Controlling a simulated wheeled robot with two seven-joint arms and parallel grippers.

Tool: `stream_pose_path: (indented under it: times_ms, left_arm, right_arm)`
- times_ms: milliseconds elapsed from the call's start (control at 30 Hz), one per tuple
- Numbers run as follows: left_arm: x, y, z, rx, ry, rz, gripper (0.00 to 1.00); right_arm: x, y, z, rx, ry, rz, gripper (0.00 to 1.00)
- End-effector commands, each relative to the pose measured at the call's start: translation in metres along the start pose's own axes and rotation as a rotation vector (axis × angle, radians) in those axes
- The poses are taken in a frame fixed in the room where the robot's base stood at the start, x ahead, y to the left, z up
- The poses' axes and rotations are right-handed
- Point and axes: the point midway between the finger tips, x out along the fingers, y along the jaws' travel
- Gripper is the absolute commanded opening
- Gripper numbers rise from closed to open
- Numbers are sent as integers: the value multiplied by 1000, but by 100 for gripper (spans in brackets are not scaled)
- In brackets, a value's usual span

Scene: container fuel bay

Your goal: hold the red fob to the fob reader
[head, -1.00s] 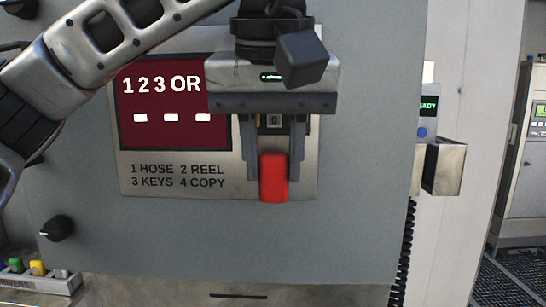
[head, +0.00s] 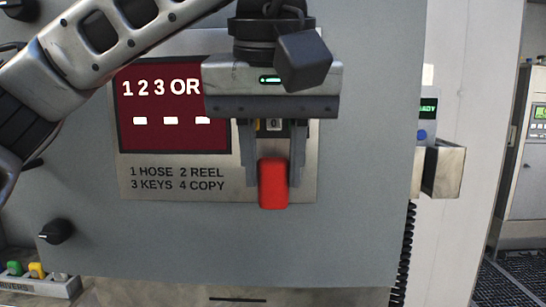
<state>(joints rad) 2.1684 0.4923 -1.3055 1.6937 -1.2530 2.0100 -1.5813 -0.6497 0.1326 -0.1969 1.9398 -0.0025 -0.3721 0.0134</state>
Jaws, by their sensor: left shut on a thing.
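The red fob (head: 273,184) is a small rounded red block in the middle of the head view. My left gripper (head: 272,170) points down and is shut on the fob, one finger at each side of its upper part. The fob hangs in front of the lower part of a metal panel plate (head: 305,185). I cannot tell whether it touches the plate. No part clearly marked as the fob reader shows; the gripper hides much of the plate's right side. My right gripper is not in view.
A dark red display (head: 160,135) reads "1 2 3 OR", with a list below it. A black knob (head: 56,231) sticks out at lower left, above a tray with coloured items (head: 36,269). A metal box (head: 443,170) and a small green screen (head: 428,109) stand right of the grey panel.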

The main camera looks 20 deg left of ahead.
Motion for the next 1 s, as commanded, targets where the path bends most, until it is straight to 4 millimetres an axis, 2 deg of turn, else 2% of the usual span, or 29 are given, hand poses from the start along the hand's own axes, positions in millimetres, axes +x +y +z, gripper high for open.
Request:
stream_pose_path:
  times_ms: [700,1000]
  left_arm:
    - [-21,0,69,2,2,0,9]
    - [-24,0,77,0,1,0,9]
  right_arm:
    - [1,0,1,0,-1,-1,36]
    - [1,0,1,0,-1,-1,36]
